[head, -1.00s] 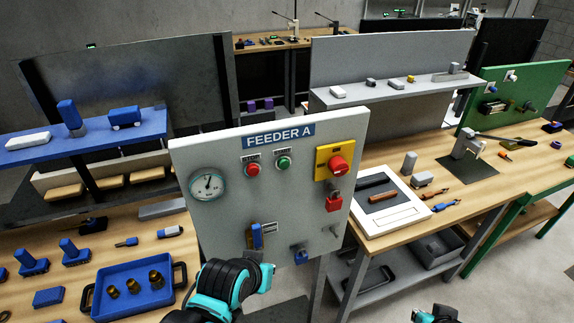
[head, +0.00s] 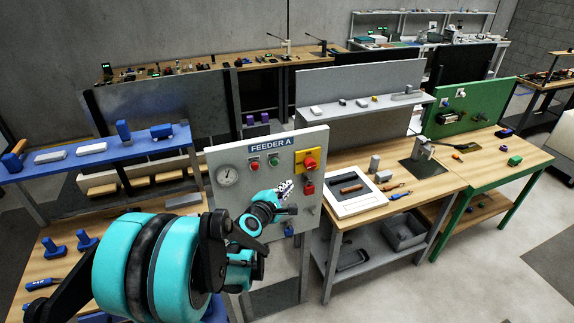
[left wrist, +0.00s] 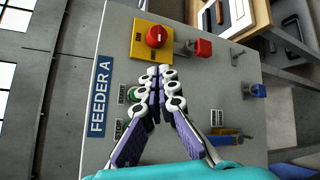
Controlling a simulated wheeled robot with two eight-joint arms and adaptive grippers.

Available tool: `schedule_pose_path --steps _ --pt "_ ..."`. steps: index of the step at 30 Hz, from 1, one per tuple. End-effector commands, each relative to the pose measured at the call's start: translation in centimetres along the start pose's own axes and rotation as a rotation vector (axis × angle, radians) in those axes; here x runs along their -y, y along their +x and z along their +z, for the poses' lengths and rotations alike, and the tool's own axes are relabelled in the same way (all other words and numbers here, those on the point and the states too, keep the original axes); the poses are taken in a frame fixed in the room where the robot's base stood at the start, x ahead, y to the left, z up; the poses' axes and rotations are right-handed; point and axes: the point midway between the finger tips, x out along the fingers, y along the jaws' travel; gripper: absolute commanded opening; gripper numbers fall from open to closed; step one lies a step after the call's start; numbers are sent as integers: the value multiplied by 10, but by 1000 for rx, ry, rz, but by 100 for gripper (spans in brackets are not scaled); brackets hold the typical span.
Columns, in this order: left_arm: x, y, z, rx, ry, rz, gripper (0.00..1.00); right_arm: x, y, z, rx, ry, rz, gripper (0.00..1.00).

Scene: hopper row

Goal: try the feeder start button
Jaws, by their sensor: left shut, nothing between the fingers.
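The grey FEEDER A panel (head: 235,203) stands upright in front of me. My left gripper (head: 287,187) is shut and empty in front of the panel, below and slightly right of the green button. In the left wrist view, the shut fingertips (left wrist: 160,73) point at the panel, and the green button (left wrist: 132,95) shows beside the fingers, partly covered. I cannot tell whether they touch the panel. My right gripper is out of view.
A wooden bench (head: 400,203) with a white tray (head: 352,205) stands to the right.

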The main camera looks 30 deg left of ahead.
Motion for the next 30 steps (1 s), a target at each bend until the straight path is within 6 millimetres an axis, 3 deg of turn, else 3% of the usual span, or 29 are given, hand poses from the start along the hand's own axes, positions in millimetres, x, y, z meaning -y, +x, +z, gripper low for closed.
schedule_pose_path --steps 17,30 --pt "-8 6 -8 -6 -45 18 0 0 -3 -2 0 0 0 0" --pt "-37 45 -39 -6 -44 18 0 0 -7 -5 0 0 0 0"
